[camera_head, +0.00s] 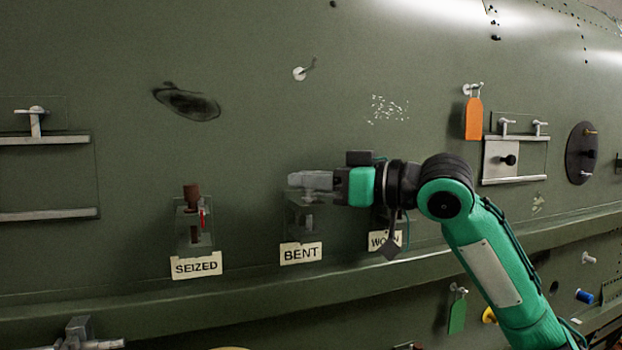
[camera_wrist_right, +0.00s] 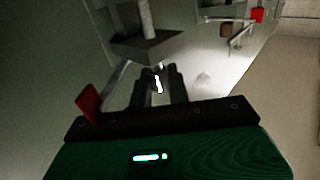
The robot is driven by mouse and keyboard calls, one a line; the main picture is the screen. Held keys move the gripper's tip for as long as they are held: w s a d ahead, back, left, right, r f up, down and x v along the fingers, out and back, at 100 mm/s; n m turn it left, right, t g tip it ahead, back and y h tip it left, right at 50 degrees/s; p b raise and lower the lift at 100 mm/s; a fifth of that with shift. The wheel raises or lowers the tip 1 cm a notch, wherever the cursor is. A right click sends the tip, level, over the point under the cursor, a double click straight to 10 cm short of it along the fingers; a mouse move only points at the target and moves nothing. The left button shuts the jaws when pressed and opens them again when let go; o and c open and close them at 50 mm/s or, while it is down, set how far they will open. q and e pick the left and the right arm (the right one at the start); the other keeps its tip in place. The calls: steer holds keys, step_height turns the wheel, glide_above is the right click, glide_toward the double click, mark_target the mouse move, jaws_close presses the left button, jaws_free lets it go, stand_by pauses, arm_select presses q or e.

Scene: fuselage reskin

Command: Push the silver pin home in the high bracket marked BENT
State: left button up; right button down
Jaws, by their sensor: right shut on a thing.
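The high bracket marked BENT (camera_head: 303,222) is a small clear-sided bracket on the green fuselage wall, above its white label (camera_head: 301,253). My right gripper (camera_head: 308,181) comes in level from the right, right over the top of this bracket. Its grey fingers are closed and hide the top of the silver pin; a short bit of the pin (camera_head: 309,197) shows below them. In the right wrist view the fingers (camera_wrist_right: 158,86) are close together around a bright sliver, beside a grey bracket plate (camera_wrist_right: 145,48). How deep the pin sits is hidden. My left gripper cannot be made out.
The SEIZED bracket (camera_head: 193,225) with a brown pin stands to the left. The WORN label (camera_head: 384,240) is partly covered by my right arm. A ledge (camera_head: 220,290) runs below the brackets. An orange tag (camera_head: 473,119) hangs upper right.

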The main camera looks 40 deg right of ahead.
steer(key=shift+f, duration=0.15)
steer(key=c, duration=1.3)
jaws_free()
steer(key=shift+o, duration=0.2)
steer(key=shift+s+d+f+b, duration=0.15)
steer(key=shift+s+d+b, duration=0.05)
steer(key=shift+s+b, duration=0.25)
steer(key=b+v, duration=0.6)
steer(key=v, duration=0.6)
steer(key=shift+s+d+r+b, duration=0.2)
steer(key=shift+s+r+b, duration=0.1)
steer(key=shift+s, duration=0.1)
